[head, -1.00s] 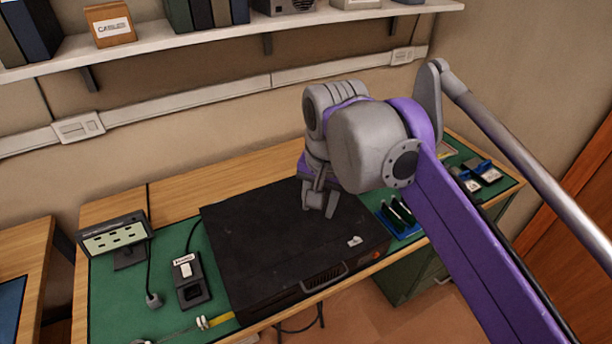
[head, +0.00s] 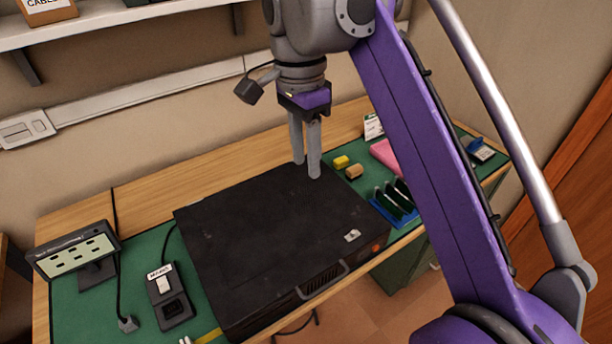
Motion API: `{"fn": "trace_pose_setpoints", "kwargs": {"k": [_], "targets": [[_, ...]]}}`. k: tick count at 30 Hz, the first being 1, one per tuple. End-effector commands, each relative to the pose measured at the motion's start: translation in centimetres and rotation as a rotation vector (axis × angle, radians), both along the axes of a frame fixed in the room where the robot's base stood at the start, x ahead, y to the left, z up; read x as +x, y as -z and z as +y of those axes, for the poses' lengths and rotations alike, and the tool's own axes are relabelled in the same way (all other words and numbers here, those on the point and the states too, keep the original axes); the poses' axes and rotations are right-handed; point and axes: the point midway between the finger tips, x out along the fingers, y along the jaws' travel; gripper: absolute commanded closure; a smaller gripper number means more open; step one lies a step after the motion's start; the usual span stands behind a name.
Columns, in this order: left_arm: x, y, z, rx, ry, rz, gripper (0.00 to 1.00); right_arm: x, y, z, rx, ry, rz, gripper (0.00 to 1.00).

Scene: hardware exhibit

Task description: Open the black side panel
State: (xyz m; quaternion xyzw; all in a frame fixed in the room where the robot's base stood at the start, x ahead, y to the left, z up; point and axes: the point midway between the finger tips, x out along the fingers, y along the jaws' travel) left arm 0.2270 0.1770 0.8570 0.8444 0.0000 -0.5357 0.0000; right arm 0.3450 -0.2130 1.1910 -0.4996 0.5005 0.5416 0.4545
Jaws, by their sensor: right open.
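The black side panel (head: 270,225) is the large flat top face of a black computer case lying on the green mat. It looks closed and flush with the case. The case front (head: 325,285), with a handle-like bar and an orange-lit button, faces the near edge of the bench. My right gripper (head: 307,172) points down over the back right part of the panel, its two fingers slightly apart with nothing between them. I cannot tell whether the fingertips touch the panel. My left gripper is not in view.
A small display (head: 75,252) and a black device with a white label (head: 168,295) stand left of the case. A wall shelf (head: 110,17) hangs above.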

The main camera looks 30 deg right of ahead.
Motion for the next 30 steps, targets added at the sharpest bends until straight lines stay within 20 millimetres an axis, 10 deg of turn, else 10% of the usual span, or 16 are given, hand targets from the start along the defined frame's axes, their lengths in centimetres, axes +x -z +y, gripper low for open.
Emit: {"fn": "trace_pose_setpoints", "kwargs": {"k": [17, 24, 30], "targets": [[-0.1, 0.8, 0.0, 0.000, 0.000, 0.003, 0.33, -0.3, 3.3, 0.0, 0.000, -0.001, -0.001, 0.58], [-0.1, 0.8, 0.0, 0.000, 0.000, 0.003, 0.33, -0.3, 3.3, 0.0, 0.000, -0.001, -0.001, 0.97], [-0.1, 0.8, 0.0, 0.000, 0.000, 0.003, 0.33, -0.3, 3.3, 0.0, 0.000, -0.001, 0.000, 1.00]]}}
